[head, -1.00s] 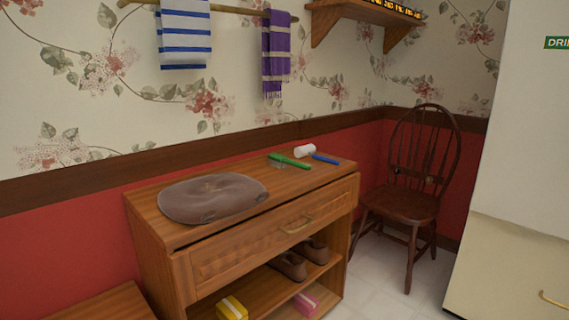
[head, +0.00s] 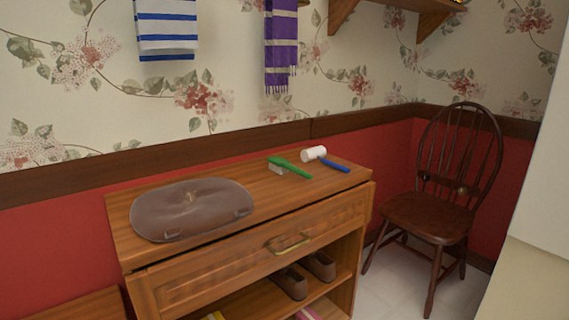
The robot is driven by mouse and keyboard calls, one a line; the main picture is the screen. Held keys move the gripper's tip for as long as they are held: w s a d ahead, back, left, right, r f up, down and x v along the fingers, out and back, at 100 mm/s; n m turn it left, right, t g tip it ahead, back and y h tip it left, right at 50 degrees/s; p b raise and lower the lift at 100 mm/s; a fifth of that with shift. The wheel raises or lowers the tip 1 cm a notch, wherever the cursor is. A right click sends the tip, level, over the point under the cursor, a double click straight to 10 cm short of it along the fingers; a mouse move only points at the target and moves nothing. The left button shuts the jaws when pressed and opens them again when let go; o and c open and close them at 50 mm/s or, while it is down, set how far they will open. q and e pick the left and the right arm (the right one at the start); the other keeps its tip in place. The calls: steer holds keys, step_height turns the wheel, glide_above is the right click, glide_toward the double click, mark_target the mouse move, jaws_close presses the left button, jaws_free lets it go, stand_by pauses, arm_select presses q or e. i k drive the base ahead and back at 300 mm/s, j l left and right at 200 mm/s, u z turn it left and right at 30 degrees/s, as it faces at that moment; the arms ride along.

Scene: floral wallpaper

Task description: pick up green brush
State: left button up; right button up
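The green brush (head: 288,166) lies on top of the wooden cabinet (head: 290,197), toward its back right part. Its green handle points to the lower right and its pale bristles face down at the left end. A white-headed tool with a blue handle (head: 335,166) lies just right of it, a small gap apart. Neither of my grippers is in view.
A brown cushion (head: 193,211) covers the left part of the cabinet top. The closed drawer has a brass handle (head: 288,243). Brown shoes (head: 291,283) sit on the shelf below. A dark wooden chair (head: 435,215) stands right. Striped towels hang above.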

mark_target(277, 165)
steer(key=i+l+u, duration=0.2)
steer(key=i+l, duration=0.15)
steer(key=l, duration=0.3)
steer(key=i+l+u, duration=0.1)
steer(key=l, duration=0.25)
steer(key=i+l, duration=0.25)
steer(key=l, duration=0.15)
steer(key=i+l+u, duration=0.15)
steer(key=l, duration=0.2)
steer(key=i+l+u, duration=0.1)
steer(key=l, duration=0.3)
